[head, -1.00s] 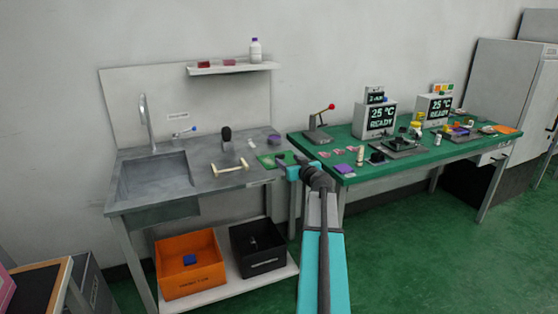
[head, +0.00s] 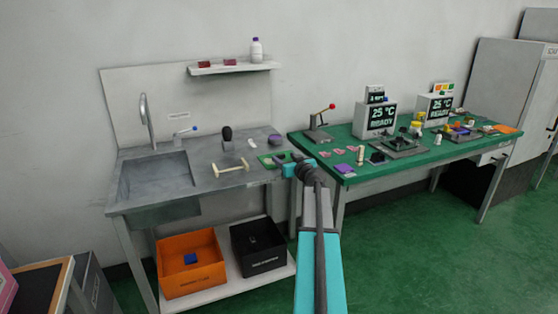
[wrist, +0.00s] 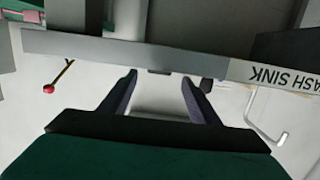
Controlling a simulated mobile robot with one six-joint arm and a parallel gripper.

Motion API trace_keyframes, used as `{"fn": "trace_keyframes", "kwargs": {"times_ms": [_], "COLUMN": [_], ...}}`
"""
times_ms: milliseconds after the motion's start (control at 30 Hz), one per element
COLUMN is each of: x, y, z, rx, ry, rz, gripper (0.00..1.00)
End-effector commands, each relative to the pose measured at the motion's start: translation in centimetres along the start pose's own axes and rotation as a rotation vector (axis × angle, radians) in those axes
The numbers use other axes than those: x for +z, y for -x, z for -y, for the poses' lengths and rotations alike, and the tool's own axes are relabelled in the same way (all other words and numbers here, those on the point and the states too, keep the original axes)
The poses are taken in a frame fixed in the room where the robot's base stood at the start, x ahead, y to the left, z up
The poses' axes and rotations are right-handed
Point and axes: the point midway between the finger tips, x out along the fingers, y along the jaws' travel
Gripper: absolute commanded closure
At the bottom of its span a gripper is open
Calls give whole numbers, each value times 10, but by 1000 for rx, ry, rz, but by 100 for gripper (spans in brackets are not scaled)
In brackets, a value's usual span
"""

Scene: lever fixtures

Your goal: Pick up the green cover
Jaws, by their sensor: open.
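A flat green piece (head: 266,158), likely the green cover, lies on the right part of the grey sink counter, beside a purple bowl. My gripper (head: 285,162) is at its right end in the head view, overlapping it in the picture; I cannot tell whether they touch. In the wrist view, my gripper (wrist: 158,86) shows two dark fingers spread apart with nothing seen between them. A dark green surface fills the bottom of that view; I cannot tell what it is.
On the sink counter (head: 150,195) are a beige handle-shaped piece (head: 230,169), a black-topped object (head: 227,138) and a purple bowl (head: 275,140). A green table (head: 350,178) with devices stands to the right. Orange (head: 190,275) and black bins (head: 262,262) sit below.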

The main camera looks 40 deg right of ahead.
Motion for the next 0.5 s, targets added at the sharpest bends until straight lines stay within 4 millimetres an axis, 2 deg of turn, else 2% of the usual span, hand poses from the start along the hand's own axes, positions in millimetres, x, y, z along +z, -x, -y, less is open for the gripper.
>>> {"fn": "trace_keyframes", "kwargs": {"times_ms": [300, 500], "x": [0, 1], "y": [-31, -39], "z": [-1, -1], "rx": [-1, 1], "ry": [-1, -1], "rz": [0, 0], "gripper": [44, 44]}}
